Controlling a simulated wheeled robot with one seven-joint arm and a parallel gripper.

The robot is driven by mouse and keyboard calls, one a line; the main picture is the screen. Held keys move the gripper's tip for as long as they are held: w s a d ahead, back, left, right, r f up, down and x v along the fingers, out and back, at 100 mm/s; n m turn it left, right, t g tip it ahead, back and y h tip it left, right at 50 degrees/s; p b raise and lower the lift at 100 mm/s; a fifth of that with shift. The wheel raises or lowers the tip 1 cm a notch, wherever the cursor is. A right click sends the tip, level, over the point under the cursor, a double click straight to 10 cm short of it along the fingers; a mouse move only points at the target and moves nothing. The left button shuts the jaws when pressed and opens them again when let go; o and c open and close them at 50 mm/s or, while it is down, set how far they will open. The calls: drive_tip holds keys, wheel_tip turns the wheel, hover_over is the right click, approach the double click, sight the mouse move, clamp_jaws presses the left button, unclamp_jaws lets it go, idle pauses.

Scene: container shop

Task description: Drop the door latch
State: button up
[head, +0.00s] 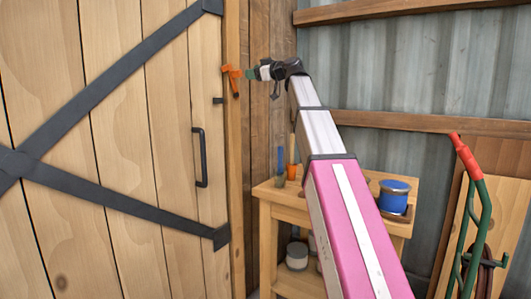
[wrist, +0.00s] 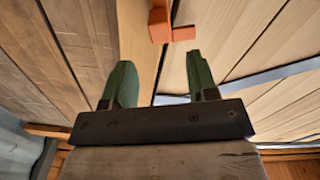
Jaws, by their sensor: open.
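The orange door latch (head: 232,77) sits on the wooden post at the right edge of the plank door (head: 115,120). In the head view its short bar sticks out toward the door, above a small dark catch (head: 217,100) on the door's edge. My gripper (head: 250,74) is just right of the latch, at about its height. In the wrist view the latch (wrist: 172,30) is beyond the two green fingertips of my gripper (wrist: 162,72). The fingers are apart with nothing between them. I cannot tell whether a fingertip touches the latch.
A black handle (head: 201,157) stands out from the door below the catch. A wooden bench (head: 285,208) with a blue tin (head: 394,196) stands under my arm. A green hand truck with red grips (head: 477,215) leans at the right. Corrugated wall (head: 420,70) is behind.

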drive_tip(key=d+f+m+g+h, duration=0.1)
drive_tip(key=d+f+m+h, duration=0.1)
drive_tip(key=f, duration=1.4)
drive_tip(key=d+f+m+g+h, duration=0.1)
drive_tip(key=d+f+m+h, duration=0.1)
drive_tip(key=f, duration=1.4)
drive_tip(key=shift+w+d+f+m+h, duration=0.2)
drive_tip(key=shift+w+m+h, duration=0.3)
drive_tip(key=shift+m, duration=0.4)
drive_tip(key=shift+s, duration=0.1)
